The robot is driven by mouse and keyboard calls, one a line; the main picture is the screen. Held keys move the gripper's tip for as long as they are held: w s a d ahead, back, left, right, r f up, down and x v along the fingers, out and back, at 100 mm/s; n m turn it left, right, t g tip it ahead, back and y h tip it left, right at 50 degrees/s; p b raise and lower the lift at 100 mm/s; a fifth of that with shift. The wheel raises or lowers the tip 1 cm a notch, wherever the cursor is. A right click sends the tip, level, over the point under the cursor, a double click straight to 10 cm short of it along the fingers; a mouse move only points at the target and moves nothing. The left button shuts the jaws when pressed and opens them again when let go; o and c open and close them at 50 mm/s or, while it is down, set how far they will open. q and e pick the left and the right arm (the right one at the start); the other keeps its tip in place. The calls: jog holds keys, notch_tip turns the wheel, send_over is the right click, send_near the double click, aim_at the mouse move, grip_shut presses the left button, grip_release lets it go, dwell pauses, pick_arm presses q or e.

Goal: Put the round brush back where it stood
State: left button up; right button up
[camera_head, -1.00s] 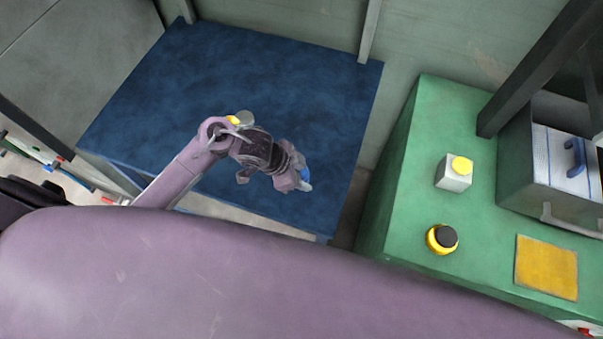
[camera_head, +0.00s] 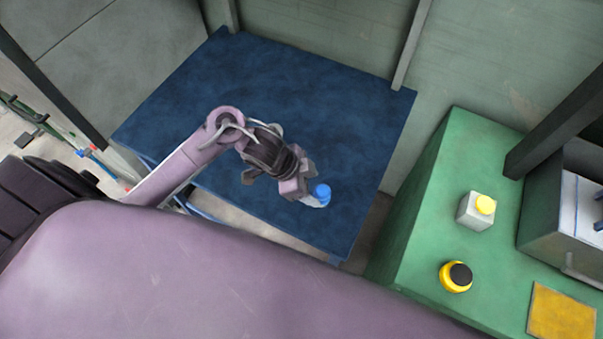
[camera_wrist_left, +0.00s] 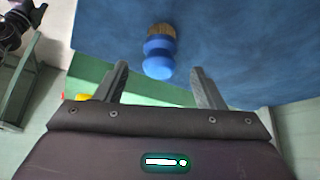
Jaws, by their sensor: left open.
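The round brush has a blue, waisted handle and tan bristles. In the head view its blue knob (camera_head: 321,192) shows at the near right part of the dark blue table top (camera_head: 330,110). In the wrist view the brush (camera_wrist_left: 158,48) is at top centre, its bristles toward the top of the picture and its blue knob toward me. My left gripper (camera_head: 314,202) is beside the brush in the head view. In the wrist view its fingers (camera_wrist_left: 159,72) are apart, with the knob in line with the gap between them. My right gripper is not in view.
A green table (camera_head: 420,215) stands to the right across a gap. On it are a white box with a yellow button (camera_head: 475,211), a yellow and black round object (camera_head: 456,277), a yellow square (camera_head: 562,313) and a grey bin (camera_head: 548,225). Most of the blue top is clear.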

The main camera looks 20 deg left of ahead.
pick_arm(q)
jog(key=v, duration=0.5)
jog(key=shift+a+r, duration=0.1)
jog(key=shift+r, duration=0.1)
jog(key=shift+s, duration=0.1)
